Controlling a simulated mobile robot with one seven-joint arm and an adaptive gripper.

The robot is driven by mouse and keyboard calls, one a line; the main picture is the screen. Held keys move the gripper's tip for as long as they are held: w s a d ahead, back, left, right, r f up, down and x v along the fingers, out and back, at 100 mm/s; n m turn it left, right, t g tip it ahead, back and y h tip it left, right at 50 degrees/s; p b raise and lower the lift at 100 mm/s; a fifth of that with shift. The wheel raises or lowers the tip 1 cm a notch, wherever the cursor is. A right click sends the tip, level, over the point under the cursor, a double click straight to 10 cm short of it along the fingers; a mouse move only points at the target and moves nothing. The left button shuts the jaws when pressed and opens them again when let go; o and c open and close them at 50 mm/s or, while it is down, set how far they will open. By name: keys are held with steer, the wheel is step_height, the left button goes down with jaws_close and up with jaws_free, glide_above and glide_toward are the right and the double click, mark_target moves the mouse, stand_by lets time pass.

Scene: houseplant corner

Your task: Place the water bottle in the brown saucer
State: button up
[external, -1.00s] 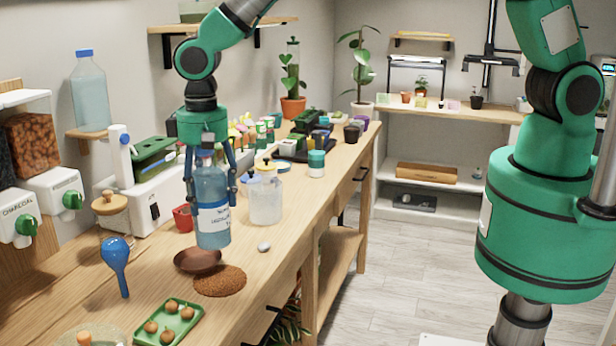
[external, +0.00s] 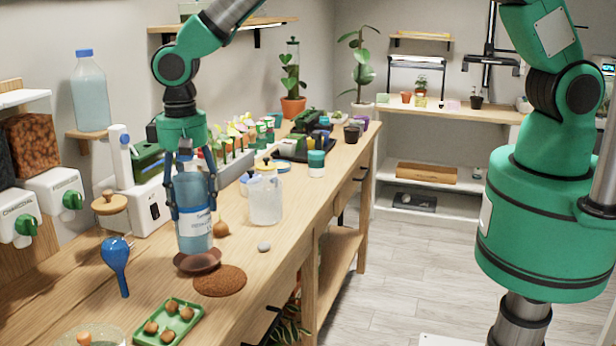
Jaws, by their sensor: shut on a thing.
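The water bottle (external: 194,222) is blue and see-through with a white label, and it is upright. My gripper (external: 193,209) is shut on it, with one finger on each side of its body. The brown saucer (external: 198,265) lies on the wooden bench directly below the bottle. The bottle's base overlaps the back and middle of the saucer in the picture. I cannot tell whether the base touches the saucer or hangs just above it.
A round brown mat (external: 219,281) lies right in front of the saucer. A brown bulb (external: 221,229), a grey stone (external: 264,247) and a clear jar (external: 265,200) stand to the right. A blue watering bulb (external: 116,265) and a green tray (external: 168,322) are nearer the front left.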

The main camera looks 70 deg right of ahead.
mark_target(185, 158)
steer(key=shift+w+f, duration=0.1)
steer(key=shift+f, duration=1.25)
steer(key=shift+f, duration=0.45)
steer(key=o, duration=2)
steer(key=shift+f, duration=0.1)
steer(key=shift+c, duration=0.2)
step_height(185, 158, up, 13)
steer(key=shift+f, duration=0.1)
